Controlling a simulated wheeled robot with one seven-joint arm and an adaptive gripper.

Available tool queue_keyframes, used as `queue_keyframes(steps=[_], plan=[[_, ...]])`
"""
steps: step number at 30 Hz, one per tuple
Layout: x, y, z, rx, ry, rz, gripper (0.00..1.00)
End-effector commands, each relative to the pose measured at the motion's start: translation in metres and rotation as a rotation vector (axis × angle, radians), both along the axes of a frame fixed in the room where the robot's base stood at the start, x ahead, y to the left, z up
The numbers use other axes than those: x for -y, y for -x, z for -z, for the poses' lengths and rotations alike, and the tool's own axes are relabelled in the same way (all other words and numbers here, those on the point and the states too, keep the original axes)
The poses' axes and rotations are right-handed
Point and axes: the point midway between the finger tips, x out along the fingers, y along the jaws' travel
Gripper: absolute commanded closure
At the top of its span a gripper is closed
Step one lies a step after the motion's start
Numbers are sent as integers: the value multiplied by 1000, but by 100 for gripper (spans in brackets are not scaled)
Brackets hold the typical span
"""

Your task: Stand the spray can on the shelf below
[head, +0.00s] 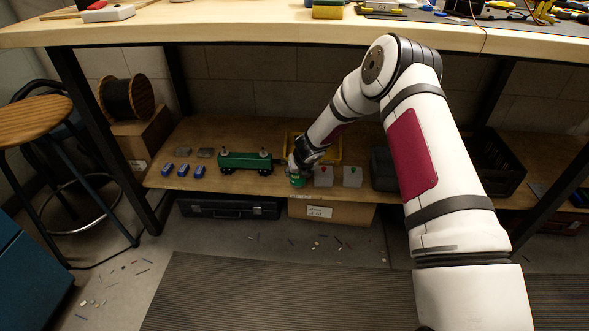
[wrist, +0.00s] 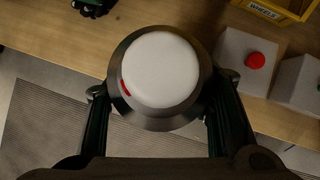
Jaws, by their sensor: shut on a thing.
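The spray can (wrist: 160,70) shows from above in the wrist view, with a white top, a small red mark and a dark rim. My gripper (head: 297,170) is shut on it, with one finger on each side. In the head view only a green part of the can (head: 297,182) shows under my gripper, near the front edge of the lower shelf (head: 232,186). I cannot tell whether its base touches the shelf. The can looks about upright.
Right of the can stand two pale boxes (head: 323,177), one with a red knob (wrist: 255,60), and a yellow bin (head: 328,147) behind. A green toy-like wagon (head: 245,160) and several blue items (head: 183,170) lie left. The workbench top (head: 230,30) overhangs the shelf.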

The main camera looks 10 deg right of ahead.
Motion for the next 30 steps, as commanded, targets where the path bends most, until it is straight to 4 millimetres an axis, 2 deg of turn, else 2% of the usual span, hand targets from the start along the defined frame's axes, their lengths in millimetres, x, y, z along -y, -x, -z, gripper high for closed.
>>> queue_keyframes(steps=[1, 8, 18, 30], plan=[[-2, -13, -3, 9, 3, -4, 93], [-1, -40, -2, 6, 1, -6, 93], [6, -47, 6, -1, -4, 12, 93], [1, -63, 2, 4, 2, -5, 93]])
